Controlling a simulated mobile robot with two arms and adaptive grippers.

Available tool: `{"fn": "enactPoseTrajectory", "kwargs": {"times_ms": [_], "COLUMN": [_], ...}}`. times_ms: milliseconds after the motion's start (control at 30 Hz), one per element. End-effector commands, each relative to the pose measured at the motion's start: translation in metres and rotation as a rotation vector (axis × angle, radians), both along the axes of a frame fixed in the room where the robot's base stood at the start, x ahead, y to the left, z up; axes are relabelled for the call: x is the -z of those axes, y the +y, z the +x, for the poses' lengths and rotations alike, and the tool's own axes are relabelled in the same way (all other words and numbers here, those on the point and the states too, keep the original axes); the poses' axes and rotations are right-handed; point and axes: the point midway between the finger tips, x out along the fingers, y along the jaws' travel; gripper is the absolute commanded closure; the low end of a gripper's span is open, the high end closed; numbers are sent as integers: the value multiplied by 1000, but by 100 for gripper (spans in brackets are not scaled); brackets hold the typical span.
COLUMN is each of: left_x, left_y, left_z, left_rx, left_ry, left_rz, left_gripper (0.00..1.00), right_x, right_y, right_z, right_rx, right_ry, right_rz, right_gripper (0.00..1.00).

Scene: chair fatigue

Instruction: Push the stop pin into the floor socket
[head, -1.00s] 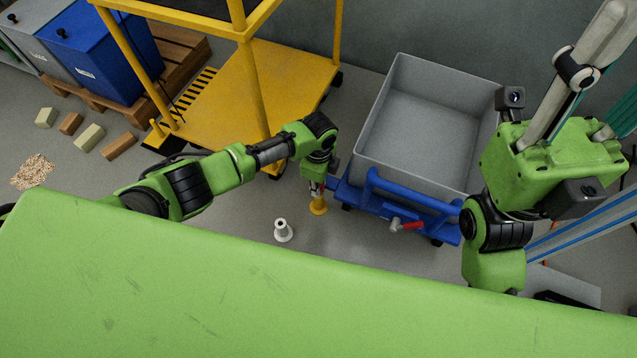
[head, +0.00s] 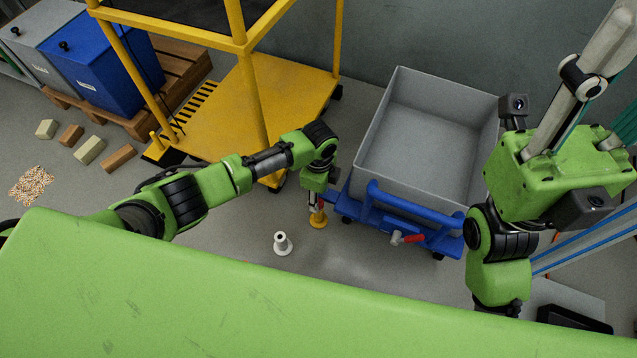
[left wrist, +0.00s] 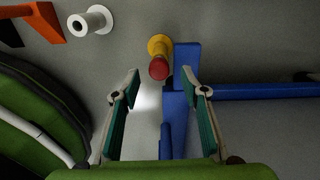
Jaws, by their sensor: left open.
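A red-topped pin (left wrist: 158,68) rises from a yellow round base (left wrist: 159,46) on the floor, beside the blue cart frame. The yellow base also shows in the head view (head: 318,221). My left gripper (head: 317,196) is just above it. In the left wrist view the fingers of my left gripper (left wrist: 161,74) are apart and empty, with the red top between and slightly beyond the tips. No contact is visible. How deep the pin sits cannot be told.
A yellow frame (head: 275,88) stands behind. Several blocks (head: 90,150) lie at left. Floor around the white tube is clear.

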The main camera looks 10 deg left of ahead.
Motion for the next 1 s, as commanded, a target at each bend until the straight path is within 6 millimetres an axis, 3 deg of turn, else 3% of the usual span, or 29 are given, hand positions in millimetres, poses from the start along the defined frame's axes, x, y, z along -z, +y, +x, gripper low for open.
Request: {"fn": "enactPoseTrajectory", "kwargs": {"times_ms": [200, 433, 600, 1000], "left_x": [-50, -87, -97, -98], "left_y": [0, 0, 0, 1], "left_z": [1, 1, 0, 0], "left_rx": [0, 0, 0, -1], "left_ry": [-5, -3, -1, 0], "left_rz": [-2, -1, 0, 1], "left_gripper": [60, 60, 60, 60], "right_x": [0, 0, 0, 0], "right_y": [0, 0, 0, 0], "right_z": [0, 0, 1, 1], "right_rx": [0, 0, 0, -1], "right_ry": [0, 0, 0, 0], "right_rz": [1, 1, 1, 1], "right_gripper": [60, 60, 60, 60]}}
